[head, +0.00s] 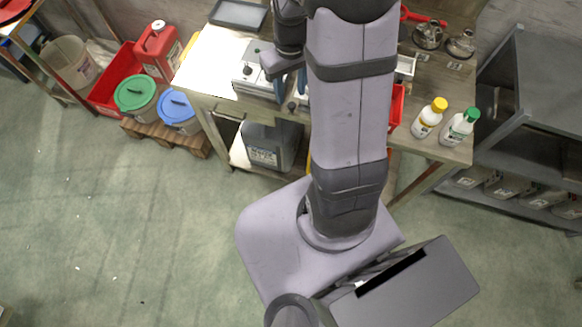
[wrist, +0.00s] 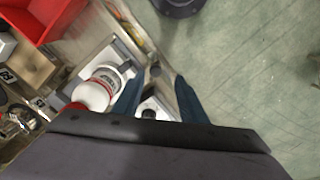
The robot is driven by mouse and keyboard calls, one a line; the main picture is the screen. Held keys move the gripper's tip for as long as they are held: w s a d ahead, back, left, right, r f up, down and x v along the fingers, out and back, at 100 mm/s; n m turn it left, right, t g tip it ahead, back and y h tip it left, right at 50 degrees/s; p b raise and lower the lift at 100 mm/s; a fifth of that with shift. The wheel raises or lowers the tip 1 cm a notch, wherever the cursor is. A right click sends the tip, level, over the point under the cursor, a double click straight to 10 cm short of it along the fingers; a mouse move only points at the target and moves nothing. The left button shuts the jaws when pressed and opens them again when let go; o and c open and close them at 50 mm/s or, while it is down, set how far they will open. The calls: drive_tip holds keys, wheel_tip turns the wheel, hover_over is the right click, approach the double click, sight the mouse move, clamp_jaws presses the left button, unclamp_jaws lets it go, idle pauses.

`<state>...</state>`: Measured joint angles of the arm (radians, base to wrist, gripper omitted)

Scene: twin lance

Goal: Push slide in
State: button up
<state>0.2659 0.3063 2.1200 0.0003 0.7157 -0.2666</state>
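A white device (head: 252,78) stands near the front edge of the bench, partly hidden by my arm. A small dark knob (head: 292,106) shows at its front side; I take it to belong to the slide, but the slide's outline is unclear. A dark knob also shows in the wrist view (wrist: 154,71), just beyond my fingertips. My gripper (head: 290,88) is over the device, with its blue fingers pointing down. In the wrist view my gripper (wrist: 157,90) has its two fingers apart with nothing held between them. Whether a finger touches the knob cannot be told.
The bench (head: 205,62) carries a grey tray (head: 238,14), a yellow-capped bottle (head: 429,118) and a green-capped bottle (head: 460,127) on the right. A red bin (wrist: 38,18) and a red-and-white cylinder (wrist: 95,92) are close left in the wrist view. Open floor lies in front.

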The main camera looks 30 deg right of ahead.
drive_tip(key=s+a+f+m+g+b, duration=0.1)
drive_tip(key=s+a+f+m+b, duration=0.15)
drive_tip(key=s, duration=0.45)
drive_tip(key=s+a+f+b, duration=0.2)
drive_tip(key=s+f+b, duration=0.1)
drive_tip(key=f+b, duration=0.7)
drive_tip(key=s+a+f+n+b, duration=0.1)
drive_tip(key=s+a+f+b, duration=0.1)
drive_tip(key=f+b, duration=0.8)
drive_tip(key=shift+s+a+f+b, duration=0.15)
drive_tip(key=shift+s+f+b, duration=0.2)
drive_tip(key=shift+s+b, duration=0.15)
drive_tip(key=shift+r, duration=0.1)
